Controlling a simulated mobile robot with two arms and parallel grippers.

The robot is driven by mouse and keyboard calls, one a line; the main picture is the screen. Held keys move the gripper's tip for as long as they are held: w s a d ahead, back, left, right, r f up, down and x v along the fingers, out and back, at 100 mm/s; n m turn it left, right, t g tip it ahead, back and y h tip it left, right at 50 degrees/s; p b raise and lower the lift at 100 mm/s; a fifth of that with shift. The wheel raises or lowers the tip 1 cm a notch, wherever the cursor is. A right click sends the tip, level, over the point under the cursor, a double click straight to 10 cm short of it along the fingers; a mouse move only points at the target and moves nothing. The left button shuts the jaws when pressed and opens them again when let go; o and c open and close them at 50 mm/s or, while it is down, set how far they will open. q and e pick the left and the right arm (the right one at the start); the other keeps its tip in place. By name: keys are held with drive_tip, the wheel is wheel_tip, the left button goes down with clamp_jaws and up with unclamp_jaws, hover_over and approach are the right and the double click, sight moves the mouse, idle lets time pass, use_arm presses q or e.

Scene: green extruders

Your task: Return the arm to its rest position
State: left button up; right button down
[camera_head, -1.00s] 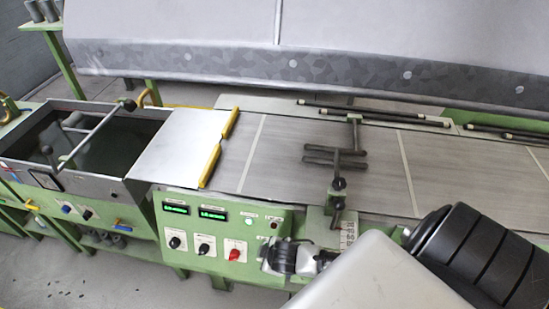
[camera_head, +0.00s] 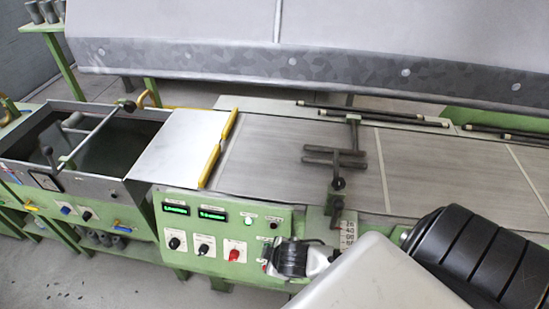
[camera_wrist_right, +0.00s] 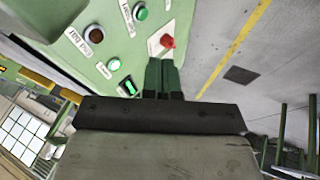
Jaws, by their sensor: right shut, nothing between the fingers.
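My right arm (camera_head: 375,275) comes in from the lower right in the head view, with its black and silver wrist (camera_head: 300,258) beside the green control panel (camera_head: 222,232). In the right wrist view my right gripper (camera_wrist_right: 163,70) shows two dark fingers side by side, shut and empty. Their tips are in front of the panel, just below the red knob (camera_wrist_right: 167,41) in the picture; I cannot tell whether they touch it. The head view hides these fingertips. My left gripper is not in view.
The panel carries a green button (camera_wrist_right: 141,14) and a lit green one (camera_wrist_right: 114,64). Behind it runs the grey conveyor belt (camera_head: 300,190), with a dark metal bracket (camera_head: 335,160) over it. An open tank (camera_head: 100,180) stands at left. Grey floor is free in front.

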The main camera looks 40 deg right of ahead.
idle(0.3)
drive_tip(key=s+a+r+m+g+y, duration=0.1)
drive_tip(key=s+a+r+m+g, duration=0.3)
drive_tip(key=s+r, duration=0.75)
wheel_tip(320, 180, down, 31)
drive_tip(key=s+a+m+b, duration=0.1)
drive_tip(key=b, duration=0.3)
drive_tip(key=s+d+f+g+b, duration=0.1)
drive_tip(key=s+d+f+b, duration=0.1)
drive_tip(key=s+f, duration=1.3)
wheel_tip(320, 180, down, 3)
drive_tip(key=shift+s+d+r+b, duration=0.1)
drive_tip(key=shift+s+d+b, duration=0.15)
drive_tip(key=shift+s+b, duration=0.25)
drive_tip(key=shift+w, duration=0.1)
